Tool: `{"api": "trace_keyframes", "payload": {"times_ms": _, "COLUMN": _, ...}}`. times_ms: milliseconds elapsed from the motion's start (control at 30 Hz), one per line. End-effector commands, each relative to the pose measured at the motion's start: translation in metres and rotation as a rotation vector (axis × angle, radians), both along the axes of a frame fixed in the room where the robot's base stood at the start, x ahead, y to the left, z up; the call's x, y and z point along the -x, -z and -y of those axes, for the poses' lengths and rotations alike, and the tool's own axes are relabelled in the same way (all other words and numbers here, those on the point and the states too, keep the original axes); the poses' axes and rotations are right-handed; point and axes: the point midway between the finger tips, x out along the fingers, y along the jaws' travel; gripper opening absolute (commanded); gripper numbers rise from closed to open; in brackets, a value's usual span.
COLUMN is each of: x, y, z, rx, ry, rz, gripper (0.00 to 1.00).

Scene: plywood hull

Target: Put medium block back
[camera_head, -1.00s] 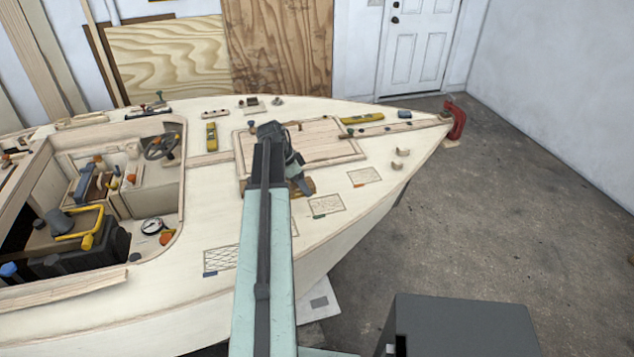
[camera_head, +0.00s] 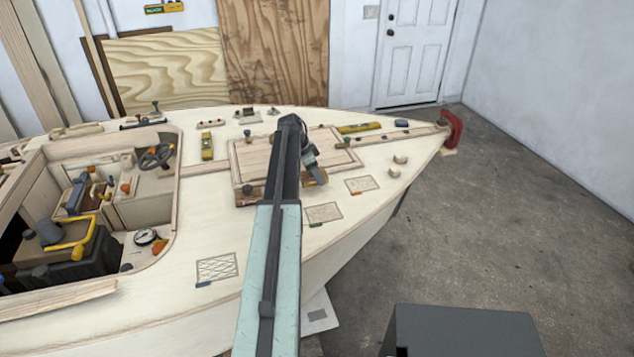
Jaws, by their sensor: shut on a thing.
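My gripper (camera_head: 314,177) points down over the deck, just right of my arm and near the front right corner of the raised hatch panel. It is shut on a small brown wooden piece, which looks like the medium block (camera_head: 317,184); only a little of it shows below and beside the fingers. I cannot tell its full size or whether it touches the deck. Three outlined rectangles lie on the deck: one with a green tab (camera_head: 323,212) just in front of the gripper, one with an orange tab (camera_head: 361,184) to its right, and a cross-hatched one with a blue tab (camera_head: 217,267) at left.
The hatch panel (camera_head: 262,158) lies behind my arm. A yellow level (camera_head: 207,146) and another yellow tool (camera_head: 358,128) lie on the deck. The open cockpit (camera_head: 140,210) is at left. The deck around the outlines is clear.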

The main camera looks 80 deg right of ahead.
Motion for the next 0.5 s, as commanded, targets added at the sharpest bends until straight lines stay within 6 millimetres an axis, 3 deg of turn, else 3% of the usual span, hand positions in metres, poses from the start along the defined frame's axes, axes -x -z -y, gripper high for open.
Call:
{"api": "trace_keyframes", "payload": {"times_ms": 167, "x": 0.000, "y": 0.001, "z": 0.008, "rx": 0.000, "ry": 0.000, "rz": 0.000, "gripper": 0.26}}
{"api": "trace_keyframes", "payload": {"times_ms": 367, "x": 0.000, "y": 0.038, "z": 0.008, "rx": 0.000, "ry": 0.000, "rz": -0.001, "gripper": 0.26}}
{"api": "trace_keyframes", "payload": {"times_ms": 500, "x": 0.000, "y": 0.037, "z": 0.008, "rx": 0.000, "ry": 0.001, "rz": -0.001, "gripper": 0.26}}
